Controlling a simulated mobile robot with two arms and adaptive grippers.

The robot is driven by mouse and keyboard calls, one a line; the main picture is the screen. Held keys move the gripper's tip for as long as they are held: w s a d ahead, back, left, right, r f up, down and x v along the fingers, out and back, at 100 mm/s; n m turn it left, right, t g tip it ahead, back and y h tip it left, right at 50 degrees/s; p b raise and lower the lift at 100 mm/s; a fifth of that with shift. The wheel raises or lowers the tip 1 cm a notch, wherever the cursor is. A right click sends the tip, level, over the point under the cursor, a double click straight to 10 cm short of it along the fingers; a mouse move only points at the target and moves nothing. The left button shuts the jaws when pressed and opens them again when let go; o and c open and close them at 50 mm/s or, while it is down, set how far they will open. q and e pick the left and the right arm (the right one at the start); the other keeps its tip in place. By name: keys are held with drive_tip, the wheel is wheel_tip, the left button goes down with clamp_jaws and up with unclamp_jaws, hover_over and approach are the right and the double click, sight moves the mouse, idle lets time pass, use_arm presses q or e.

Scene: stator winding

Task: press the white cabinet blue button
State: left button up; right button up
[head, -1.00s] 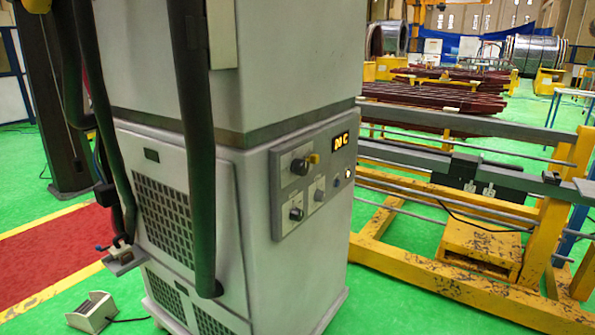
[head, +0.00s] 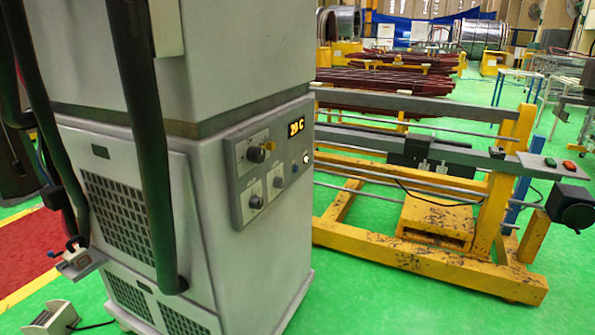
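The white cabinet (head: 265,255) stands at left of centre in the head view, with its right side turned partly toward me. A small pale lit button (head: 307,158) sits at the panel's right edge. A small bluish spot beside it may be the blue button (head: 293,163), but it is too small to tell. Neither of my grippers is in view.
A yellow frame with grey rails (head: 425,260) stands right of the cabinet; its end carries a green button (head: 550,162) and a red button (head: 569,166). Thick dark hoses (head: 150,150) hang before the cabinet. A pedal box (head: 50,318) lies at lower left. Green floor is clear at lower right.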

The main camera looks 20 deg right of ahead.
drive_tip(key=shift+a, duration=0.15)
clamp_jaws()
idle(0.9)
